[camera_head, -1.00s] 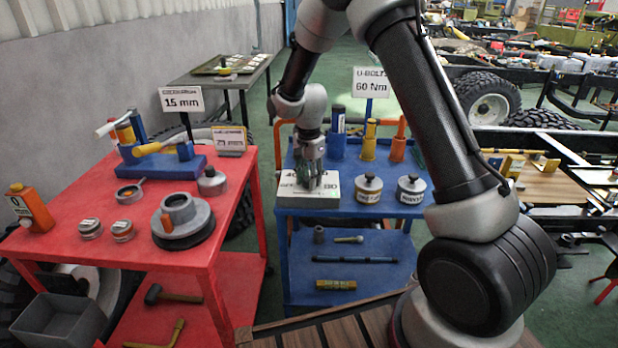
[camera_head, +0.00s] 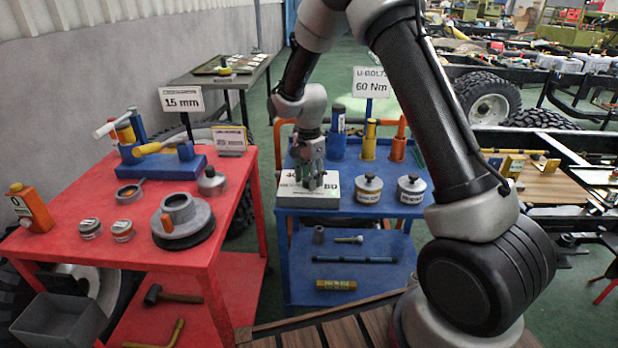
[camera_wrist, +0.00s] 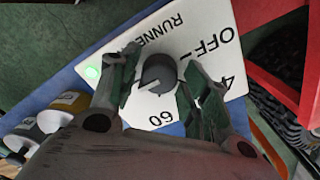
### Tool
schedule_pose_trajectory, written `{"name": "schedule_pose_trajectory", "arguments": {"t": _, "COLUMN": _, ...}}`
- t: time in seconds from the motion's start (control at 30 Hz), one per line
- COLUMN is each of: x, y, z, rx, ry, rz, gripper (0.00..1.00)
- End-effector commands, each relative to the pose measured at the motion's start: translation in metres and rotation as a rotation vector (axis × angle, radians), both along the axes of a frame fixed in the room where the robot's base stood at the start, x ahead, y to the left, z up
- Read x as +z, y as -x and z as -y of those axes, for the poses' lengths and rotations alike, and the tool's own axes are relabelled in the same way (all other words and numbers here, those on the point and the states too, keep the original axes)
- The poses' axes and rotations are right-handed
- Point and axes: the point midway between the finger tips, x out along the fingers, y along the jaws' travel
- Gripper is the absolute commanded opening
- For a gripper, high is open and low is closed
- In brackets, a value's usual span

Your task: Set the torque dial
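The torque dial box (camera_head: 305,201) is white and sits on the blue cart's top, under my gripper (camera_head: 312,184). In the wrist view its white face (camera_wrist: 205,18) shows OFF, RUNNER, a 60 and a partly hidden number starting with 4. A round grey knob (camera_wrist: 158,70) stands on it, with a pale pointer line towards the lower left, near the 60. A green light (camera_wrist: 91,72) glows at the face's left corner. My gripper also shows in the wrist view (camera_wrist: 160,66), open, its fingers on both sides of the knob with visible gaps.
A sign (camera_head: 371,83) reads U-BOLTS 60 Nm behind the blue cart (camera_head: 340,211). Two lidded round tins (camera_head: 368,189) (camera_head: 411,189) stand close right of the box. Upright blue, yellow and orange holders stand behind. A red cart (camera_head: 70,248) with parts is at the left.

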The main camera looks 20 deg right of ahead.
Motion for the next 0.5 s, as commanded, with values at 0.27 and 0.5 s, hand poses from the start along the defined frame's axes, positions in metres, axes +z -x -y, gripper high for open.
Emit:
{"name": "schedule_pose_trajectory", "arguments": {"t": 0.27, "x": 0.0, "y": 0.0, "z": 0.0, "rx": 0.001, "ry": 0.0, "rz": -0.001, "gripper": 0.57}}
{"name": "schedule_pose_trajectory", "arguments": {"t": 0.5, "x": 0.019, "y": -0.001, "z": 0.0, "rx": 0.001, "ry": 0.0, "rz": 0.003, "gripper": 0.57}}
